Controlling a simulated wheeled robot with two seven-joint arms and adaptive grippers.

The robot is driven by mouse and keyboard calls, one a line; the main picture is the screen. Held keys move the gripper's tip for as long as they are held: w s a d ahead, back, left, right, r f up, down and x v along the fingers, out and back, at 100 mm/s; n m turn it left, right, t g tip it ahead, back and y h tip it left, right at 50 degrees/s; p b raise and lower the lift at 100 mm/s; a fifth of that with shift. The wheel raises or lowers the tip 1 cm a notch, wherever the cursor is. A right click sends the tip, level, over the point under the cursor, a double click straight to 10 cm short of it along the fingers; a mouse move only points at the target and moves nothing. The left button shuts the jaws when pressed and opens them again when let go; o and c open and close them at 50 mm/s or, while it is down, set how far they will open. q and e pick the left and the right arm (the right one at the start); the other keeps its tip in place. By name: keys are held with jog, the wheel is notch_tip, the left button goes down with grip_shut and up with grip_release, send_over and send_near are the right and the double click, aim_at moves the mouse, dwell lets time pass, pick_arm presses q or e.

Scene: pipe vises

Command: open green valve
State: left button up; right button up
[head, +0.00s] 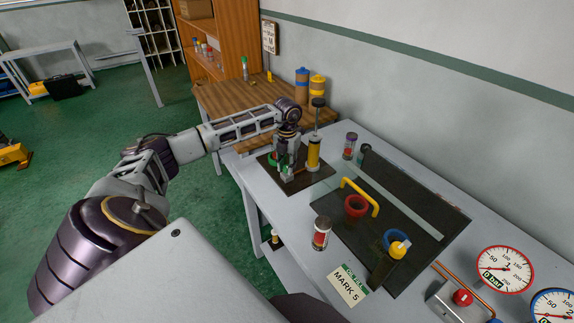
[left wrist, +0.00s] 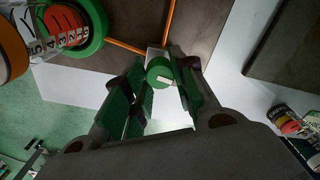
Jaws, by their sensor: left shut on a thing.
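The green valve (left wrist: 157,70) is a round green knob with a white mark on its face, on a pale block with copper pipe. In the left wrist view it lies between the fingertips of my left gripper (left wrist: 160,84). My left gripper (head: 286,168) points down over the dark plate at the back of the table and is shut on the valve. In the head view the gripper and arm hide most of the knob. My right gripper is not in view.
A yellow cylinder with a black rod (head: 314,152) stands close right of my left gripper. A dark mat (head: 400,222) holds a red ring (head: 356,206) and blue ring. Gauges (head: 504,272) and a red valve (head: 462,297) are at the front right. A small jar (head: 321,233) stands nearer.

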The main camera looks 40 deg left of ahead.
pick_arm(q)
jog(key=shift+n, duration=0.4)
jog(key=o, duration=1)
jog(key=shift+o, duration=0.2)
jog(key=shift+r, duration=0.15)
notch_tip(320, 180, up, 12)
dwell(0.8)
